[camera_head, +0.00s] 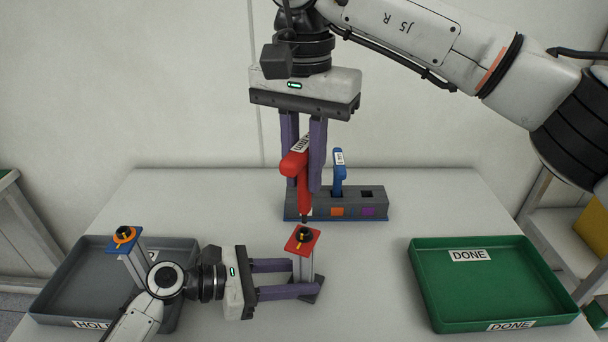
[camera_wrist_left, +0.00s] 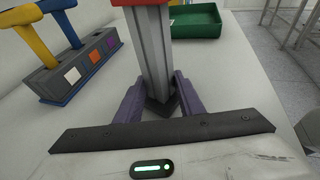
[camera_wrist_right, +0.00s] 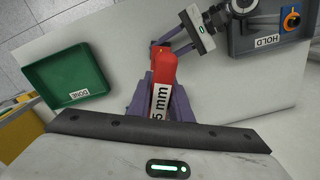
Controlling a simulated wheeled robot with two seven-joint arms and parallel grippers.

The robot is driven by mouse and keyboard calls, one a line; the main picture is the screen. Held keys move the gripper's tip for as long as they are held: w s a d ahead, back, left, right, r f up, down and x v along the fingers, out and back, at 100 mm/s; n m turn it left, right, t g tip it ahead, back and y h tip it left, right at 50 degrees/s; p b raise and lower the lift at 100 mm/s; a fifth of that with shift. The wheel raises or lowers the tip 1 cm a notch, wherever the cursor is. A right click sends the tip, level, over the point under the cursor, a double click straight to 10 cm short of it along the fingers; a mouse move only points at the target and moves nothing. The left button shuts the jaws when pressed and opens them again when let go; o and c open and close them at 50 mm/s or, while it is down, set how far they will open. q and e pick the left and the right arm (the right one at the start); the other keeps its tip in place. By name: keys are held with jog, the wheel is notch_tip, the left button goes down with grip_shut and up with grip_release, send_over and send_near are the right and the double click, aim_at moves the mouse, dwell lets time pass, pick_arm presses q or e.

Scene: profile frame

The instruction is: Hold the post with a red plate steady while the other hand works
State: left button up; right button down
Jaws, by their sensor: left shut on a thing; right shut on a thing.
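The post with a red plate (camera_head: 302,241) stands upright on the table; a black and yellow piece sits on its plate. My left gripper (camera_head: 305,277) is shut around its grey shaft, low near the dark foot. The left wrist view shows the shaft (camera_wrist_left: 154,55) between the fingers. My right gripper (camera_head: 303,180) is shut on a red driver (camera_head: 296,166) with a white label. The driver points down, its tip just over the red plate; I cannot tell if they touch.
A dark rack (camera_head: 350,204) behind the post holds a blue-handled tool (camera_head: 338,168); a yellow handle (camera_wrist_left: 28,38) also shows in the left wrist view. A grey HOLD tray (camera_head: 72,275) with a blue-plated post (camera_head: 124,238) is left. A green DONE tray (camera_head: 490,290) at right looks empty.

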aim_at(304, 143)
jog(key=shift+r, duration=1.55)
pick_arm(q)
jog(key=o, duration=0.9)
jog(key=shift+a, duration=0.1)
jog(key=v, duration=1.2)
jog(key=shift+s, duration=0.1)
